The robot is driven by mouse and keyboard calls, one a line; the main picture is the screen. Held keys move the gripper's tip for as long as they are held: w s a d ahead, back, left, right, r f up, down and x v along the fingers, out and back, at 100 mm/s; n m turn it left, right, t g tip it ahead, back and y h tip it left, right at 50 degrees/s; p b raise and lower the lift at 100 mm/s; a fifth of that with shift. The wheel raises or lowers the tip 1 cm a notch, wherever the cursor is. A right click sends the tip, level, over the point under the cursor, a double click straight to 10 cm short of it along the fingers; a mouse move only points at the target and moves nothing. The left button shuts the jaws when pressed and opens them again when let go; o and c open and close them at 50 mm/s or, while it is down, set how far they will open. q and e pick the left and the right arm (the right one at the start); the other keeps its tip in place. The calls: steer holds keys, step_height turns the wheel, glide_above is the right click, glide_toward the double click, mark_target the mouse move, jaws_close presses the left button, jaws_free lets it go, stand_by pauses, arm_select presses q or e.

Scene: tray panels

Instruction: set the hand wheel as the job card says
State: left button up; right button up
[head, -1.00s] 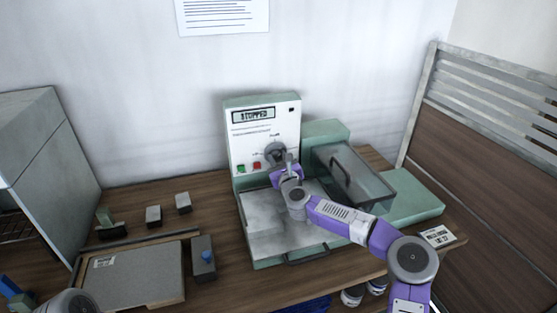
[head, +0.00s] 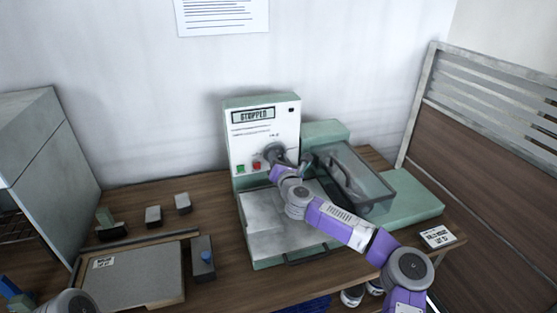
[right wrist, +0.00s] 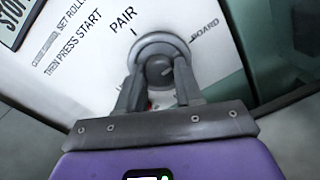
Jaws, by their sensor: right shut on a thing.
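The grey hand wheel (head: 274,152) is on the white front panel of the green machine (head: 262,116). In the right wrist view the round wheel (right wrist: 160,48) sits between the fingers, below the printed word PAIR and beside the word BOARD. My right gripper (right wrist: 160,88) is shut on the wheel; in the head view it (head: 280,162) partly hides the wheel. The display (head: 253,115) reads STOPPED. A green button (head: 241,169) and a red button (head: 256,166) sit left of the wheel. A small printed card (head: 437,237) lies at the table's right; its text is too small to read. My left gripper is out of view.
A clear-walled bin (head: 372,190) stands right of the machine, close to my right arm. A slatted partition (head: 490,150) bounds the right side.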

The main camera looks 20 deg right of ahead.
stand_by(0.5)
steer(key=o, duration=1)
steer(key=shift+o, duration=0.2)
steer(key=shift+s, duration=0.1)
steer(key=s+p, duration=0.1)
steer(key=s, duration=0.6)
steer(key=shift+s, duration=0.15)
